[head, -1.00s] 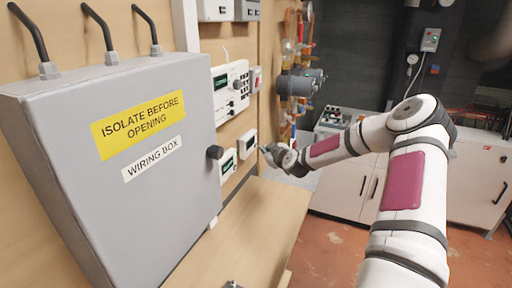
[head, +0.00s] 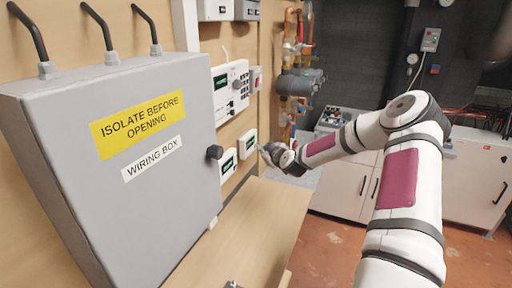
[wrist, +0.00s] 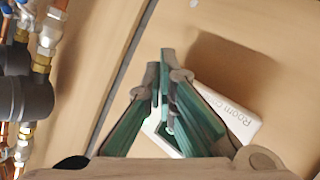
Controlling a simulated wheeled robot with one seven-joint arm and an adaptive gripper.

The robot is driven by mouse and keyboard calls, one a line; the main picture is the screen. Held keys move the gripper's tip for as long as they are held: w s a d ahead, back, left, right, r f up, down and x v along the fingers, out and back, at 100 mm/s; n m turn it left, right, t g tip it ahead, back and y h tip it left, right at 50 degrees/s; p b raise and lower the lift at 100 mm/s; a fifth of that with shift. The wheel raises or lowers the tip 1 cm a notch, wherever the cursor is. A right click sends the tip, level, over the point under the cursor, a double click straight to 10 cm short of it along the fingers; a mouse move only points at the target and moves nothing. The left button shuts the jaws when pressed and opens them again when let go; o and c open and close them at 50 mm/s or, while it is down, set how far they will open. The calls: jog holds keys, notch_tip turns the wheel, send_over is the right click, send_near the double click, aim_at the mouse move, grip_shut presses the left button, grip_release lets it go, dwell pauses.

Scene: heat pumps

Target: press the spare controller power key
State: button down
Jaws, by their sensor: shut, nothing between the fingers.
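Two small white controllers with dark, green-lit screens are on the wooden wall right of the wiring box in the head view: an upper one (head: 247,143) and a lower one (head: 228,165). I cannot read which is the spare, and no power key can be made out. My gripper (head: 264,150) is just right of the upper controller; contact cannot be told. In the wrist view my gripper (wrist: 166,62) is shut and empty, its tips over bare wood. A white controller (wrist: 243,118) lettered "Room" is partly hidden behind the right finger.
The grey wiring box (head: 130,190) with a dark knob (head: 214,152) stands large at the left. A bigger white control panel (head: 231,90) is above the controllers. Copper pipes and valves (head: 298,85) are behind my gripper. The wooden ledge (head: 250,230) below is mostly clear.

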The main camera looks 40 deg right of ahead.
dwell(0.5)
jog(key=shift+s+d+p, duration=0.3)
jog(key=shift+s+p, duration=0.15)
jog(key=shift+s, duration=0.15)
jog(key=shift+s, duration=0.1)
jog(key=s+d, duration=0.1)
jog(key=s+p, duration=0.1)
jog(key=s+d+p, duration=0.1)
jog(key=s, duration=0.1)
jog(key=shift+d, duration=0.3)
jog(key=shift+s, duration=0.15)
dwell(0.4)
